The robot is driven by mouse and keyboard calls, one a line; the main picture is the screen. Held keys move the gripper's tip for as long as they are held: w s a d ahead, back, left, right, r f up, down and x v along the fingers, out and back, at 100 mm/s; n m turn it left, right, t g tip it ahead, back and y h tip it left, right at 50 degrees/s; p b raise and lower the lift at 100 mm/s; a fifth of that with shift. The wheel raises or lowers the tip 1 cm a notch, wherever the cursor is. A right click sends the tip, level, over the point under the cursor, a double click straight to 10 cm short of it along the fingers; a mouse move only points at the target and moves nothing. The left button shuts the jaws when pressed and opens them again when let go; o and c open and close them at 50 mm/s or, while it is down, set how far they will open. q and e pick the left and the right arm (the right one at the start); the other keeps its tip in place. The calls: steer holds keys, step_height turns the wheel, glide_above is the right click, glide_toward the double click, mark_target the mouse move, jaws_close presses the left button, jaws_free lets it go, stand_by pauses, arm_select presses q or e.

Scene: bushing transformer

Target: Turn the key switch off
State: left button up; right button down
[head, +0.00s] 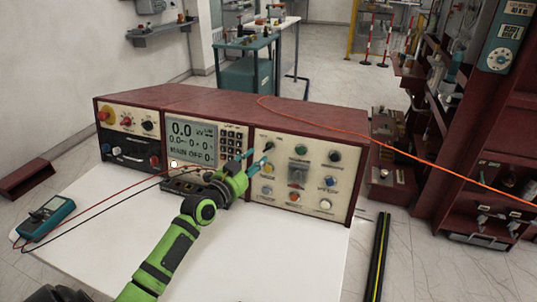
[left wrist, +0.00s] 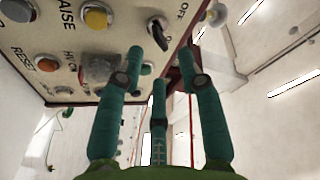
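The key switch (head: 268,146) is at the upper left of the console's right-hand panel. In the left wrist view the key switch (left wrist: 160,34) shows as a dark key on a pale round mount, with "OFF" printed beside it. My left gripper (head: 257,157) is in front of that panel, close to the key switch. In the left wrist view its teal fingers (left wrist: 160,62) are spread and empty, with the key beyond and between the tips. I see no contact with the key. My right gripper is not in view.
The red-brown console (head: 215,102) stands on a white tabletop (head: 90,240). Several knobs and buttons surround the switch, including a grey one (head: 296,175). A teal meter (head: 46,218) with red and black leads lies at left. An orange cable (head: 425,162) runs off right.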

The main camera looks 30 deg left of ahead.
mark_target(268, 148)
arm_select(q)
steer(key=w, duration=0.6)
steer(key=shift+w+f, duration=0.15)
steer(key=shift+w, duration=0.1)
steer(key=shift+s, duration=0.1)
jaws_close()
